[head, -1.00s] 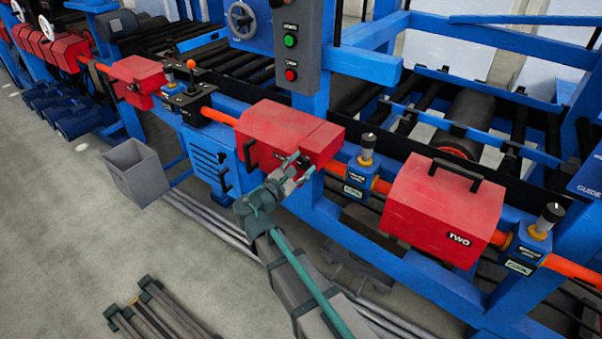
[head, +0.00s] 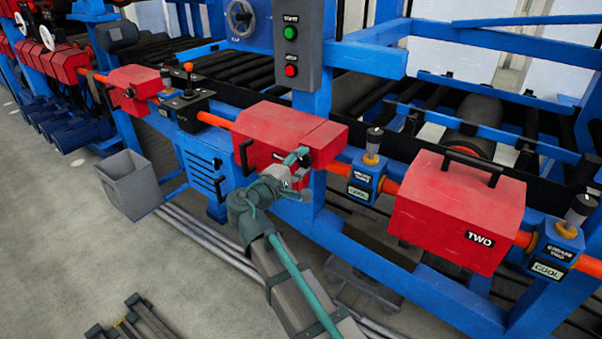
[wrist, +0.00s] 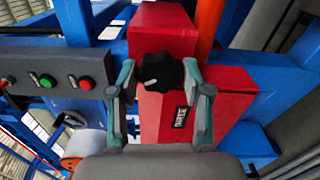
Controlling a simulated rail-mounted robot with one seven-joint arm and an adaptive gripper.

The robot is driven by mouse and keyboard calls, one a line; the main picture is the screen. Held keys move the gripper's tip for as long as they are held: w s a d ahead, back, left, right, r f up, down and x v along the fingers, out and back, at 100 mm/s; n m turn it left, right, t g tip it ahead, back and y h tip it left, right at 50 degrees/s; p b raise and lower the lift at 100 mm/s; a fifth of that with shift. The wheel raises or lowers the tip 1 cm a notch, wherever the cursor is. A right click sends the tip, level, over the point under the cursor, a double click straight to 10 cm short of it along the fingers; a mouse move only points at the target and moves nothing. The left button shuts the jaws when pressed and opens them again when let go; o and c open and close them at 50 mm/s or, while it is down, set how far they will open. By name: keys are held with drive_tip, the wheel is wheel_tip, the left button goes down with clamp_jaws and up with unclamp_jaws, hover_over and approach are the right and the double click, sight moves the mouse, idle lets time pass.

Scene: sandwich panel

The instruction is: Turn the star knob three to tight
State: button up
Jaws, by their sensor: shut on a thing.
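The black star knob (wrist: 160,71) shows in the wrist view on the face of a red box (wrist: 163,32), close to that box's label (wrist: 181,117), which seems to read THREE. A white mark is on the knob's face. My gripper (wrist: 158,78) has one finger on each side of the knob and is shut on it. In the head view my gripper (head: 297,168) is at the front right of the red box (head: 270,131), and it hides the knob there.
A second red box labelled TWO (head: 462,210) stands to the right, with a blue valve block (head: 364,182) between. A control panel with green and red buttons (head: 298,45) rises behind. A grey bin (head: 132,182) stands left; floor in front is mostly clear.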

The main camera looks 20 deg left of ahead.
drive_tip(key=m+b, duration=0.3)
drive_tip(key=shift+f+m, duration=0.15)
drive_tip(key=shift+m, duration=0.15)
drive_tip(key=shift+m+b, duration=1.2)
drive_tip(key=shift+b, duration=0.1)
drive_tip(key=shift+r, duration=0.25)
drive_tip(key=o, duration=1.2)
drive_tip(key=shift+c, duration=0.2)
drive_tip(key=shift+s, duration=0.1)
drive_tip(key=v, duration=1.1)
drive_tip(key=shift+s+a, duration=0.2)
drive_tip(key=shift+s, duration=0.15)
